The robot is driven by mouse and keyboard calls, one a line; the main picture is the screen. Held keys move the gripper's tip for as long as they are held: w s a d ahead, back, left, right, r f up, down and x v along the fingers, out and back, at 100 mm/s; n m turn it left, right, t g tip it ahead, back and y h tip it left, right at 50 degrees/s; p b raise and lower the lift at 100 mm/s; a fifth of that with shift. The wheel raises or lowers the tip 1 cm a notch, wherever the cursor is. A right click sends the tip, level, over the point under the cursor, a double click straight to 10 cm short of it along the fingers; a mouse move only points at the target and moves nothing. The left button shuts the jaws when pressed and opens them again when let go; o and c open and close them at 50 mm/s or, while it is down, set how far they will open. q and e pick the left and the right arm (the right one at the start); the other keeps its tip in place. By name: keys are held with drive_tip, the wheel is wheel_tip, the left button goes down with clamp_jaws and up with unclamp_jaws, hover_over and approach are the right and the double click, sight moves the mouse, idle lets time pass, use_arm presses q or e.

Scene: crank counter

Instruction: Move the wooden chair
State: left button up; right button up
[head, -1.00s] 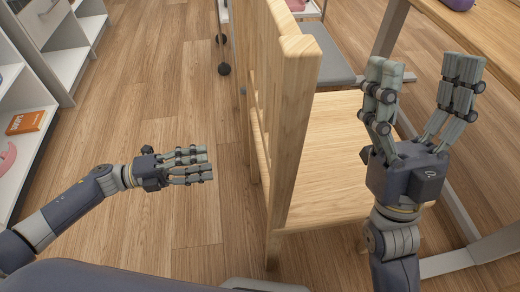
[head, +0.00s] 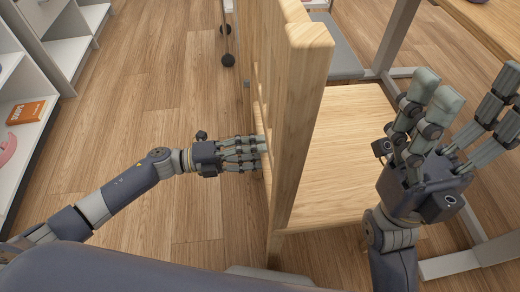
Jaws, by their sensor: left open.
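The wooden chair (head: 340,150) stands in the middle of the head view, its pale seat to the right of its tall slatted backrest (head: 305,95). My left gripper (head: 250,152) is open, with its fingers extended to the right. The fingertips are at the left face of the backrest; I cannot tell whether they touch it. My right gripper (head: 468,105) is open and empty, with its fingers spread upward, to the right of the seat. The lower part of the chair is partly hidden behind the backrest and my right arm.
A table with a grey metal frame (head: 400,35) stands at the right, close to the chair. A white shelf (head: 40,130) with an orange box (head: 26,112) and a pink object (head: 7,148) is at the left. Wooden floor (head: 160,90) lies clear between shelf and chair.

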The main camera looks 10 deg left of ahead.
use_arm(q)
drive_tip(key=shift+x, duration=1.3)
clamp_jaws()
